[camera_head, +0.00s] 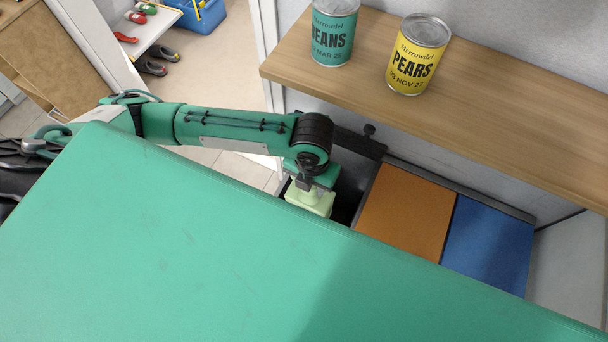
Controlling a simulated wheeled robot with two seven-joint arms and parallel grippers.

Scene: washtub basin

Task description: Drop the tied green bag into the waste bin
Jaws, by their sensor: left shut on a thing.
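My left gripper (305,184) points down at the centre of the view, shut on a pale green bag (309,201). The bag's lower part is hidden by the green surface in the foreground. Just right of the bag is a dark opening (347,192), which seems to be an open compartment of the waste bin (374,178). The bag is at the left of this opening; I cannot tell whether it is above it or partly inside. To the right are an orange panel (408,212) and a blue panel (488,247). My right gripper is not in view.
A blue crate (203,17) and a white shelf (150,30) with shoes stand at the upper left. Tiled floor shows behind my arm.

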